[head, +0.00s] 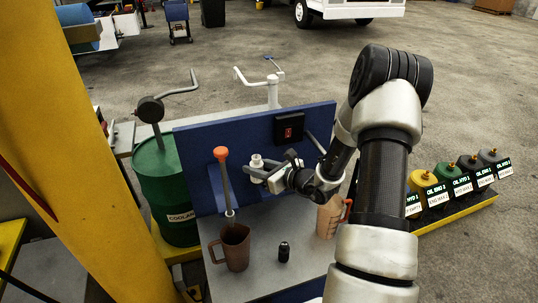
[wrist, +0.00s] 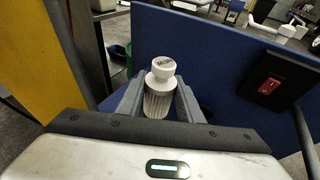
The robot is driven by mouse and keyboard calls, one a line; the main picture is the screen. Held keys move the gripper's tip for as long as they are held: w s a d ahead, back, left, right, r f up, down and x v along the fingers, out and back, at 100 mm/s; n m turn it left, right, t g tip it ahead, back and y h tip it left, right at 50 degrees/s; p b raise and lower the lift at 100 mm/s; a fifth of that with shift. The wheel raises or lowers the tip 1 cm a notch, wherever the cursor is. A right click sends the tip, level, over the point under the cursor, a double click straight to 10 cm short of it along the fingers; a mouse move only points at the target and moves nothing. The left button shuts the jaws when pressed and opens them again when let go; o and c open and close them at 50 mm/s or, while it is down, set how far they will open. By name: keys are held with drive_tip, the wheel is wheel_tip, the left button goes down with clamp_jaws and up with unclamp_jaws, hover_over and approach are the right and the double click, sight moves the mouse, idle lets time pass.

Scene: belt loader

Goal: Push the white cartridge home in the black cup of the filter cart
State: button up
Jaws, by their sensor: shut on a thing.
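The white cartridge (wrist: 158,103), with a round cap and a ribbed body, stands between the two fingers of my gripper (wrist: 160,112) in the wrist view. In the head view its white top (head: 257,160) shows above my gripper (head: 264,174), which is shut on it in front of the blue panel of the filter cart (head: 190,148). The cartridge's lower end is hidden, and I cannot tell whether it touches a cup. A small black object (head: 284,252) stands on the cart's grey deck; I cannot tell whether it is the cup.
An orange-topped lever (head: 221,155) stands left of my gripper. A brown jug (head: 236,250) and a beige jug (head: 327,217) stand on the deck. A black box with a red switch (head: 289,128) is on the panel. A green drum (head: 168,190) and yellow post (head: 60,130) are left.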

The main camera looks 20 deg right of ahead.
drive_tip(key=w+d+f+h+b, duration=0.1)
drive_tip(key=w+d+b, duration=0.2)
drive_tip(key=w, duration=0.4)
drive_tip(key=w+d+f+m+t+b, duration=0.1)
drive_tip(key=w+d+f+b, duration=0.1)
drive_tip(key=w+d+b, duration=0.2)
drive_tip(key=w+d, duration=0.2)
drive_tip(key=w, duration=0.2)
drive_tip(key=shift+w+f+h, duration=0.15)
drive_tip(key=shift+f+h, duration=0.1)
drive_tip(key=shift+h, duration=0.15)
drive_tip(key=shift+b, duration=0.45)
wheel_tip(320, 180, down, 6)
drive_tip(key=b, duration=0.5)
drive_tip(key=shift+f+b, duration=2.4)
drive_tip(key=shift+f, duration=0.35)
